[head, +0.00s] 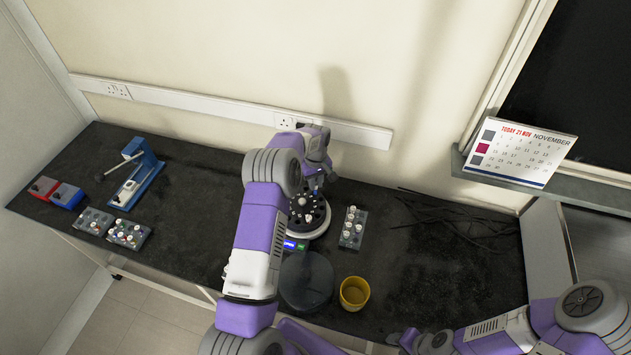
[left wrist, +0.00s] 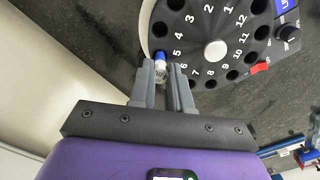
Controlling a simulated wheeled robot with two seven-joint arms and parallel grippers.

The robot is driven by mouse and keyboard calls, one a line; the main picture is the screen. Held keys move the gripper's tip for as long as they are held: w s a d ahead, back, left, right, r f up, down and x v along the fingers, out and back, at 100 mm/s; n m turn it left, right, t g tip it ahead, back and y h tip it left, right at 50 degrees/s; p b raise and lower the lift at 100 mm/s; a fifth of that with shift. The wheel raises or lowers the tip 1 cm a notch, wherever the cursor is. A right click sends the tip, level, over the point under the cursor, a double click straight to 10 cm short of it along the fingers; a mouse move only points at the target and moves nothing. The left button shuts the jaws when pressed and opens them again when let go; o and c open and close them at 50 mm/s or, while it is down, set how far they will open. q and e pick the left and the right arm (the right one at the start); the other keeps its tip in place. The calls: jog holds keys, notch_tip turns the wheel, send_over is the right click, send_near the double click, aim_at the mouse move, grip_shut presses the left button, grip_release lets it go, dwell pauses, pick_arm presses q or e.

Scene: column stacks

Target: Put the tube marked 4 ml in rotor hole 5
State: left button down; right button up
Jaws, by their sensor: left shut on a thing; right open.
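The dark round rotor (head: 311,213) sits in the centrifuge, partly behind my left arm. In the left wrist view the rotor (left wrist: 205,30) shows white numbers around a pale hub. My left gripper (left wrist: 164,66) is shut on a tube with a blue cap (left wrist: 159,57) and a pale labelled body; the volume mark is too small to read. The tube is at the rotor's edge beside number 5, over that hole's place. I cannot tell whether it is in the hole. In the head view my left gripper (head: 318,182) is at the rotor's far side. My right gripper (head: 402,339) is open at the front edge.
A rack of white-capped tubes (head: 352,228) stands right of the rotor. A dark round lid (head: 306,283) and a yellow cup (head: 354,293) are in front. Two more racks (head: 129,234) and a blue device (head: 140,176) stand left.

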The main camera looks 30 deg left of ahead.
pick_arm(q)
jog(key=shift+f+b, duration=0.55)
jog(key=shift+f, duration=0.45)
jog(key=shift+s, duration=0.1)
jog(key=c, duration=0.7)
grip_release()
jog(key=shift+r+p, duration=0.5)
jog(key=shift+r, duration=0.7)
jog(key=shift+r+p, duration=0.9)
jog(key=shift+r, duration=0.9)
